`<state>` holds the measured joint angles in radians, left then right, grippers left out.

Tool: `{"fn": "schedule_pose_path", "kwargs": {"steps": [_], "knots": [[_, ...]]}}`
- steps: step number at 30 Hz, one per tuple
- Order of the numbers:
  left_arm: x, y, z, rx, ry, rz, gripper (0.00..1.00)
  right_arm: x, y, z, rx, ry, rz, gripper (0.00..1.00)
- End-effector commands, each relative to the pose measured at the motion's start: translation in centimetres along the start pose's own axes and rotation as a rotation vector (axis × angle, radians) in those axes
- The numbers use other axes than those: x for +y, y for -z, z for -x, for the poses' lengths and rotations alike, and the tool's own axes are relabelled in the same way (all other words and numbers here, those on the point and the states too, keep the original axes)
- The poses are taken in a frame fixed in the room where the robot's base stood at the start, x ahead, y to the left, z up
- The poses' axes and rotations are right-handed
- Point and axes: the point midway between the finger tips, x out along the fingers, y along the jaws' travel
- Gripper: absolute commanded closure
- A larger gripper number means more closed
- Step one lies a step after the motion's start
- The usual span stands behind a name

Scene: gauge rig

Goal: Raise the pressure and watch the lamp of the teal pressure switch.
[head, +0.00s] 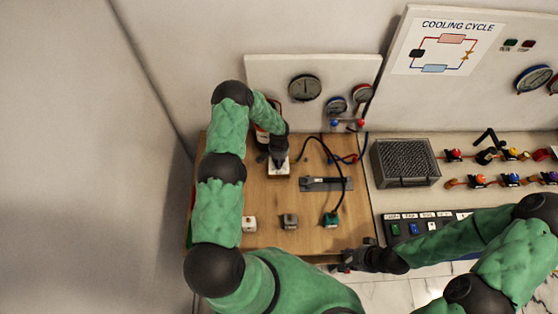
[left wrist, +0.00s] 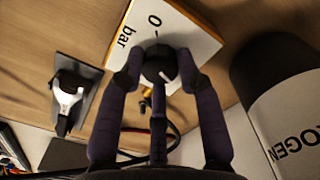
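The teal pressure switch (head: 330,219) stands near the front right of the wooden table, with a black hose running to it. Its lamp is too small to make out. My left gripper (head: 279,157) is over a white box (head: 278,170) at the back of the table. In the left wrist view, the left gripper's fingers (left wrist: 160,70) close around a black knob (left wrist: 158,66) with a white mark. The box's face (left wrist: 195,42) reads "0" and "bar". My right gripper (head: 347,262) is by the table's front right edge; its fingers are too small to judge.
A white switch (head: 249,224) and a grey switch (head: 289,221) stand left of the teal one. A dial gauge (head: 304,88) hangs on the back panel. A cylinder lettered "ROGEN" (left wrist: 285,110) stands beside the left gripper. A grey bracket (head: 326,184) lies right of the box.

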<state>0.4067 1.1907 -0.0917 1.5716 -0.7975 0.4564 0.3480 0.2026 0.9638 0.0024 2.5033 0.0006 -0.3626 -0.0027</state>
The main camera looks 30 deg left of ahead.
Motion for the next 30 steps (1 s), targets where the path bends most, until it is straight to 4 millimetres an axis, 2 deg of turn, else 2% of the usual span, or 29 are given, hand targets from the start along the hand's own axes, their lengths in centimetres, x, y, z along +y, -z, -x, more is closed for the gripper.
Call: {"fn": "schedule_pose_path", "kwargs": {"steps": [11,21,30], "knots": [[-0.1,0.4,0.0,0.009,0.002,-0.067,0.98,0.4,0.1,-1.2,0.0,0.0,0.0,0.6],[-0.1,0.5,-0.1,0.012,0.005,-0.307,0.98,1.5,0.2,-4.3,0.0,0.0,0.0,0.6],[0.0,0.6,0.1,0.013,0.006,-0.515,0.98,2.1,0.2,-6.0,0.0,0.0,0.0,0.6]]}}
